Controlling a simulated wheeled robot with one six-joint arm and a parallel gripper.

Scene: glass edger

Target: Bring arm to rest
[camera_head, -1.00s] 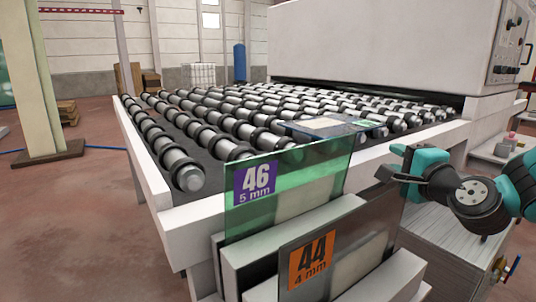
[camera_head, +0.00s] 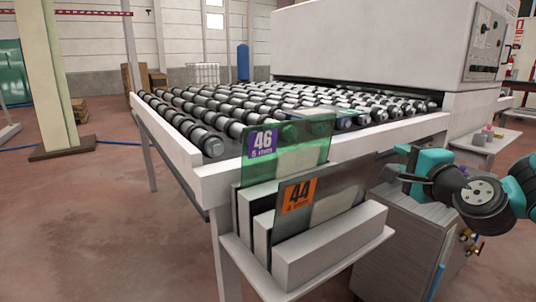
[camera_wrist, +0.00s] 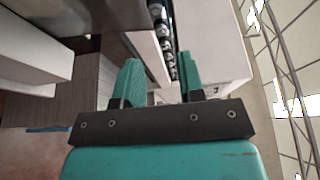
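My gripper (camera_wrist: 158,82) shows in the wrist view with its two teal fingers apart and nothing between them. In the head view my gripper (camera_head: 393,163) is at the right, beside the near end of the roller table and to the right of the glass rack. My arm is folded at the right edge of that view. The gripper appears clear of the table and the glass, though the exact distance cannot be told.
A roller table (camera_head: 215,183) runs back to a white machine (camera_head: 375,45). A rack (camera_head: 335,245) at its near end holds upright glass panes labelled 46 (camera_head: 262,144) and 44 (camera_head: 299,194). A grey cabinet (camera_head: 405,235) stands below my arm. Floor at left (camera_head: 90,220) is clear.

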